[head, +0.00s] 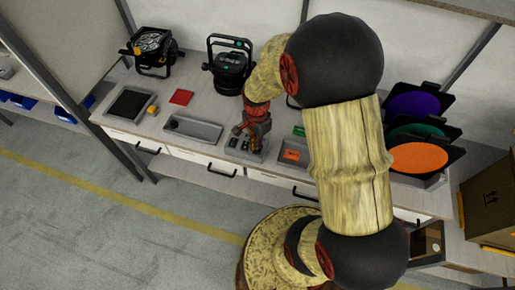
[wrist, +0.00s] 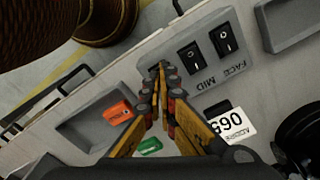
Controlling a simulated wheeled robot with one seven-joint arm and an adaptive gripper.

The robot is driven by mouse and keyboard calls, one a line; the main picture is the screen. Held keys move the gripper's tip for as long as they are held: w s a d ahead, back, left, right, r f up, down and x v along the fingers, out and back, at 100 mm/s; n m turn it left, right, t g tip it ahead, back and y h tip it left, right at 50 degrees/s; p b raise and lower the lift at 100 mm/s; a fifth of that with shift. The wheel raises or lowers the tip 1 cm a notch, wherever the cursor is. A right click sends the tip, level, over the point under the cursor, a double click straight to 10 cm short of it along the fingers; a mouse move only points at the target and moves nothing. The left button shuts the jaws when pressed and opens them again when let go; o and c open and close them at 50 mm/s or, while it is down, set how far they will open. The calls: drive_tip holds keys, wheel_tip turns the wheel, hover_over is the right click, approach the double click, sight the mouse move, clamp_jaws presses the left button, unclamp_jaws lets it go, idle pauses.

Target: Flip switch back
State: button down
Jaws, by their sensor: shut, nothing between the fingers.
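A grey switch panel (head: 236,152) sits on the bench in the head view, below my gripper (head: 250,138). In the wrist view the panel (wrist: 215,75) shows two black rocker switches, one by the label FACE (wrist: 224,39) and one by the label MID (wrist: 192,57). A third dark switch (wrist: 154,71) is mostly hidden behind my fingertips, and its label is hidden too. My gripper (wrist: 163,80) is shut and empty, with its tips over that third switch. I cannot tell whether they touch it.
A tray holds an orange item (wrist: 118,112), with a green item (wrist: 150,146) nearby. Black lamp housings (head: 230,66) stand at the back. Coloured discs (head: 418,157) stand at right.

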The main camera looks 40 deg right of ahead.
drive_tip(key=shift+f+b, duration=0.55)
drive_tip(key=shift+f, duration=0.4)
idle(0.4)
drive_tip(key=shift+r, duration=0.15)
drive_tip(key=shift+r+p, duration=2.8)
drive_tip(key=shift+r, duration=0.6)
